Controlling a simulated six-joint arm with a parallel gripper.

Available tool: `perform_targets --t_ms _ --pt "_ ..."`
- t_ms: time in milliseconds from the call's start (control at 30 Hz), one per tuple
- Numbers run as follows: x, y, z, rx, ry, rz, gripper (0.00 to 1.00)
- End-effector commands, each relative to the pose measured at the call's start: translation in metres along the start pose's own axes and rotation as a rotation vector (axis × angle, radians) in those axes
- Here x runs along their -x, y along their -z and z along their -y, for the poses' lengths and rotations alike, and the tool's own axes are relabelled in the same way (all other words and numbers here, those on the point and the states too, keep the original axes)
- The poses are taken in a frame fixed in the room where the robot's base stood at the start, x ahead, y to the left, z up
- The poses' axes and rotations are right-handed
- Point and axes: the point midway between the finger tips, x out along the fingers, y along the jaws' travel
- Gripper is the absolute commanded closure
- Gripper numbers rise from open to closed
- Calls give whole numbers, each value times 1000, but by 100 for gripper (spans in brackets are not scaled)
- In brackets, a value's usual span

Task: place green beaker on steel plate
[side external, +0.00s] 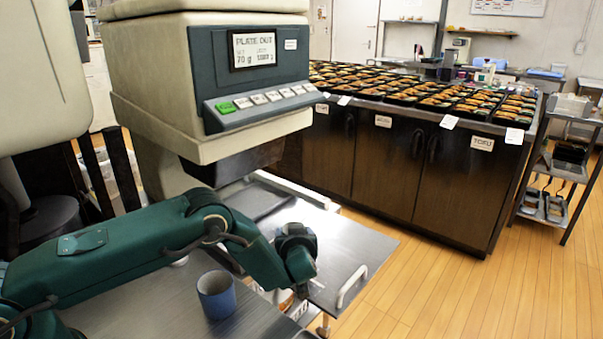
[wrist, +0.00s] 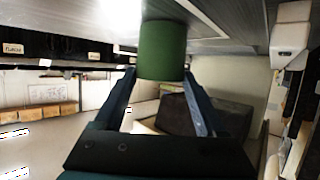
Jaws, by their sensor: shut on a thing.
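The green beaker (wrist: 162,52) is between the two fingers of my gripper (wrist: 160,78) in the wrist view, and the gripper is shut on it. In the side view, my gripper (side external: 300,285) is at the near edge of a flat steel plate (side external: 345,248) with a white handle. The beaker is hidden behind my wrist there. I cannot tell whether the beaker touches the plate.
A blue cup (side external: 216,296) stands on the grey counter (side external: 150,310) beside my forearm. A large beige machine (side external: 150,75) with a display overhangs the back of the plate. A long cabinet (side external: 400,165) with several food trays stands behind. Wooden floor lies open at right.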

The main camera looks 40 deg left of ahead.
Motion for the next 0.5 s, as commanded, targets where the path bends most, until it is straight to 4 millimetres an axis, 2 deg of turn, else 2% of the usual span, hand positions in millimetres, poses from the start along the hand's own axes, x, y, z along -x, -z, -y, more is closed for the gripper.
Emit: perform_targets --t_ms 33,67,100,400,500 --pt "0 0 0 0 0 0 15" --pt "0 0 0 0 0 0 4" --pt "0 0 0 0 0 0 0" --pt "1 4 0 1 0 -1 0" --pt "11 3 -1 0 -2 0 0"
